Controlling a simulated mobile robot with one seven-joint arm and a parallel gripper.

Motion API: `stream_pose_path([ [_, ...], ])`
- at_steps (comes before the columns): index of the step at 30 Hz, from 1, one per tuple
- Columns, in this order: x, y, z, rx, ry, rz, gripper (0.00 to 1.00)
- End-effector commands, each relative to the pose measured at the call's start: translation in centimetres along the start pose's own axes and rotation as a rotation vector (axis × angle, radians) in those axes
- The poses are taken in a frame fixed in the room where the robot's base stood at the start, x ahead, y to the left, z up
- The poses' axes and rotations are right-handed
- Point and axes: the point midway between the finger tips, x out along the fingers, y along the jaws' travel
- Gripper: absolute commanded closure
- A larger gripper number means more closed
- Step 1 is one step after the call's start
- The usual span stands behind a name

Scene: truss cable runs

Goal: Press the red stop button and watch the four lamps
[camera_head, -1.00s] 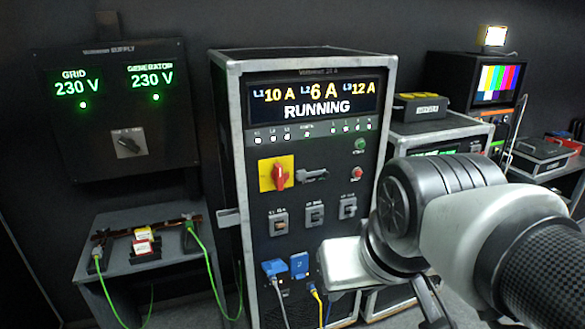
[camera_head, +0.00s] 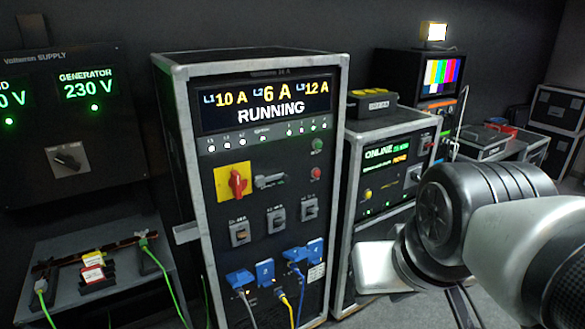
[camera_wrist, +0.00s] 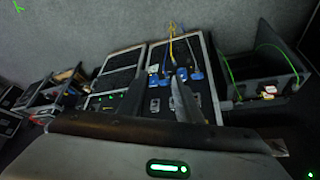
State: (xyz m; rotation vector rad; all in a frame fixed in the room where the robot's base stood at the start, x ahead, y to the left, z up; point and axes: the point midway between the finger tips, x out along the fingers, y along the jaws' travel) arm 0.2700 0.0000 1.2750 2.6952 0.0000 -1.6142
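The red stop button (camera_head: 315,173) is a small round button on the right side of the dark cabinet front (camera_head: 275,230), below a green button (camera_head: 317,145). A row of small lit lamps (camera_head: 307,129) sits above them, under a display (camera_head: 264,103) reading RUNNING with 10 A, 6 A and 12 A. The lamps look pale to greenish. In the wrist view my gripper (camera_wrist: 158,100) has two dark fingers standing apart, with nothing seen between them. The cabinet shows beyond them, upside down. In the head view my fingers are not visible; nothing touches the button.
A red rotary switch on a yellow plate (camera_head: 233,182) is left of the button. Breakers and blue plugs (camera_head: 265,270) with cables are below. A second cabinet (camera_head: 390,165) reading ONLINE stands right. A side table (camera_head: 120,285) with green cables is left.

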Motion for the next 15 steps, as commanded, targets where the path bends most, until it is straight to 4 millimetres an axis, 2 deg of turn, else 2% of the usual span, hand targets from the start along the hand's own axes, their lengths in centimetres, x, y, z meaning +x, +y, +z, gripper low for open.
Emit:
stream_pose_path([
  [2,0.00,0.00,0.00,0.000,0.000,0.000,0.69],
  [8,0.00,0.00,0.00,0.000,0.000,0.000,1.00],
  [15,0.00,0.00,0.00,0.000,0.000,0.000,1.00],
])
